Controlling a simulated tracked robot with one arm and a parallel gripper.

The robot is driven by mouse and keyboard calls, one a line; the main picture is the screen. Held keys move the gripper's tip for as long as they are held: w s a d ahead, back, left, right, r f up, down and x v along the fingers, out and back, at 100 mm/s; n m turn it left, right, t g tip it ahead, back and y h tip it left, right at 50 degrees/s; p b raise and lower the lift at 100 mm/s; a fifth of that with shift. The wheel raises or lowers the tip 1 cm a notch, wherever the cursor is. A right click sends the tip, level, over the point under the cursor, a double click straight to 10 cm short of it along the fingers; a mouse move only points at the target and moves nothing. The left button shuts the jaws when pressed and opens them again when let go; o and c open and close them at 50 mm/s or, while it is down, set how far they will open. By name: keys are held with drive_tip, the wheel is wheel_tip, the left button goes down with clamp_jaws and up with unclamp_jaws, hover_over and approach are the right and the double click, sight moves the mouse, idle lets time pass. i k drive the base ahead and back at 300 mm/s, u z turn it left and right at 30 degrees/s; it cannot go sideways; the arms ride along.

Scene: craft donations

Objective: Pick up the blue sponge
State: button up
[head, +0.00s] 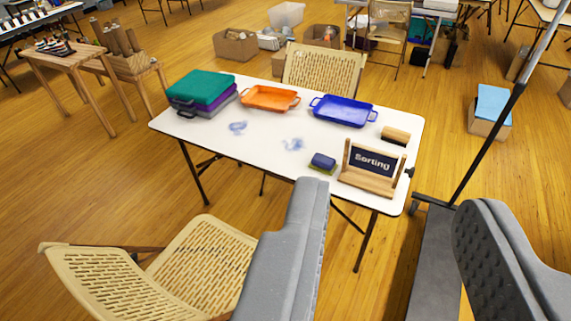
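The blue sponge (323,160) is a small dark blue block with a yellow-green layer under it. It lies on the white folding table (220,138), near the front edge and just left of the wooden "Sorting" sign (372,167). My gripper (395,198) shows as two grey fingers at the bottom of the view, spread wide apart with nothing between them. It is on the near side of the table, and the sponge is beyond the left finger's tip, apart from it.
On the table are a blue tray (343,111), an orange tray (269,98), stacked teal and purple cases (201,90) and a tan block (396,135). A woven chair (190,265) stands in front, another (322,70) behind. A dark pole (487,145) rises at right.

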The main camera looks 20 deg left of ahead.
sight(321, 163)
drive_tip(key=u, duration=0.15)
drive_tip(key=i, duration=1)
drive_tip(key=z, duration=0.1)
